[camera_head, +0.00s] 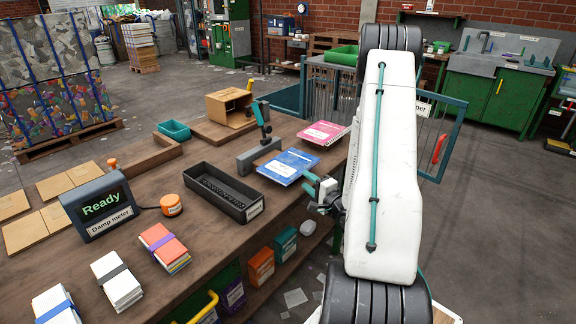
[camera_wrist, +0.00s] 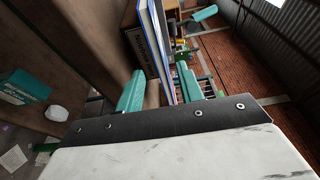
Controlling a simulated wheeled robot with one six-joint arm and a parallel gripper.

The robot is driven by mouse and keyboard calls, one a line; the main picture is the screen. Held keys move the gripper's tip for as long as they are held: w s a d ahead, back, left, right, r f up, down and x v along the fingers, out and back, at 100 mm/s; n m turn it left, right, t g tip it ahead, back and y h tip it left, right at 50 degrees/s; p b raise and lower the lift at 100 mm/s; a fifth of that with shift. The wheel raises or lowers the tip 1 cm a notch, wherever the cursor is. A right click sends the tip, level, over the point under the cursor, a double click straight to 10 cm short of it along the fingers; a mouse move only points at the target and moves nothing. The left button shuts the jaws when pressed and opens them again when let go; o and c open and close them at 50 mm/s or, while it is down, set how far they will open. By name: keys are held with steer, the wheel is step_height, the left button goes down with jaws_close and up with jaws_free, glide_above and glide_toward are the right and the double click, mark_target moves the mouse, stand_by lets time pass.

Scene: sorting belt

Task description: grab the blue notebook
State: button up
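The blue notebook (camera_head: 287,166) lies flat near the right edge of the wooden table, its near corner toward my gripper. My gripper (camera_head: 312,184) has teal fingers and is at that near right side of the notebook. In the wrist view, the notebook (camera_wrist: 162,45) shows edge-on as a thin blue and white strip reaching between the two fingers of my gripper (camera_wrist: 160,80). The fingers are apart, with a visible gap beside the notebook on the left finger's side. Contact with the right finger cannot be told.
A pink notebook (camera_head: 324,132) lies just behind the blue one. A grey block with a teal clamp arm (camera_head: 258,158) and a black tray (camera_head: 222,192) stand to the left. A damp meter (camera_head: 100,208) and banded bundles sit farther left. Boxes fill a shelf below.

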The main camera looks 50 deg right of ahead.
mark_target(300, 176)
steer(key=w, duration=0.4)
steer(key=w+d, duration=0.1)
steer(key=w, duration=0.1)
steer(key=shift+w, duration=0.2)
jaws_close()
